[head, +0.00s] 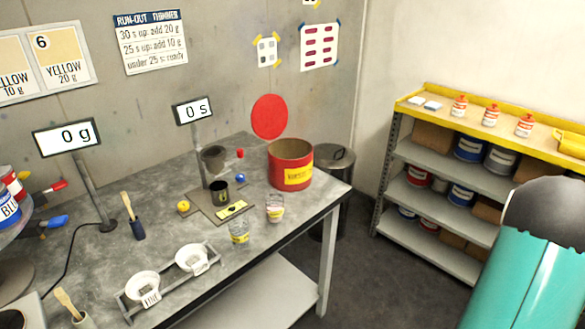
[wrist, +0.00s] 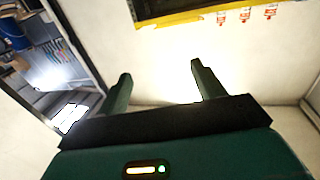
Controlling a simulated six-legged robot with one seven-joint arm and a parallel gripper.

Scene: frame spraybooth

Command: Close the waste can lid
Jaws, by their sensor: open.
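The red waste can (head: 290,168), with a yellow label, stands upright at the far right corner of the workbench in the head view. Its round red lid (head: 269,117) stands raised at the can's back-left rim, so the can's mouth is open. The label text is too small to read surely, and the hinge cannot be made out. My gripper (wrist: 160,72) shows in the wrist view, with its two fingers wide apart and nothing between them. It faces a pale wall, away from the can. The head view does not show its fingers.
A yellow-topped shelf (head: 480,115) is at right. Floor between is clear.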

